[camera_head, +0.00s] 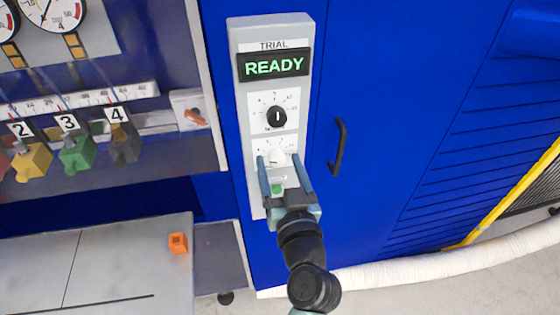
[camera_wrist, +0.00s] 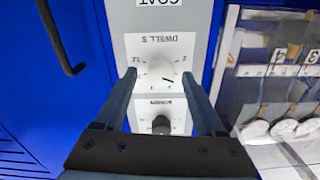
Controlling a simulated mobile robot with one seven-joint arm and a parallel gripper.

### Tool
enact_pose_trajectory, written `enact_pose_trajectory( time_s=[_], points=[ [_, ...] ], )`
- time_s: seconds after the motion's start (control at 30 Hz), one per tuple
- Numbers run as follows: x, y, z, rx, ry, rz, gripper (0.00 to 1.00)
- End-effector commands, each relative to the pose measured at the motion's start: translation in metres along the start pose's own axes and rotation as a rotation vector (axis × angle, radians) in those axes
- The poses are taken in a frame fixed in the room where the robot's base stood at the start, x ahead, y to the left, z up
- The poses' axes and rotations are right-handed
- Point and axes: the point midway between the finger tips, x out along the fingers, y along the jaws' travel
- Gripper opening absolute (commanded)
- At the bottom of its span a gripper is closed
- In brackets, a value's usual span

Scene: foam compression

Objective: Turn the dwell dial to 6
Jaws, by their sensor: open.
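The dwell dial is a white knob on a white plate, below the black dial in the head view (camera_head: 277,157). In the wrist view the same dial (camera_wrist: 159,74) appears upside down beside the label "DWELL S". Its dark pointer mark slants to the right and slightly down there; the scale numbers are too small to read surely. My gripper (camera_head: 278,161) is open, with one finger on each side of the dial. In the wrist view the fingers (camera_wrist: 158,78) also straddle it, with gaps visible. Whether the tips reach to the knob's depth I cannot tell.
A black dial (camera_head: 276,117) sits above, under a display (camera_head: 274,65) reading "READY". A green button (camera_head: 277,188) lies below, between my fingers. A black door handle (camera_head: 338,146) is to the right. An orange block (camera_head: 178,243) rests on the grey table (camera_head: 120,262).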

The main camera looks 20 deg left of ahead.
Motion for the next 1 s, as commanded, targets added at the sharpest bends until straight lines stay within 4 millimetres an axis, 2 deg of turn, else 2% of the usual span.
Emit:
enact_pose_trajectory(
  time_s=[0.27,0.67,1.0],
  points=[
    [0.0012,-0.0002,0.0005,0.0,0.0,0.0,0.71],
    [0.0009,0.0,0.0003,0.0,0.0,0.0,0.0],
    [0.0009,0.0,0.0006,0.029,0.0,0.0,0.0]
  ],
)
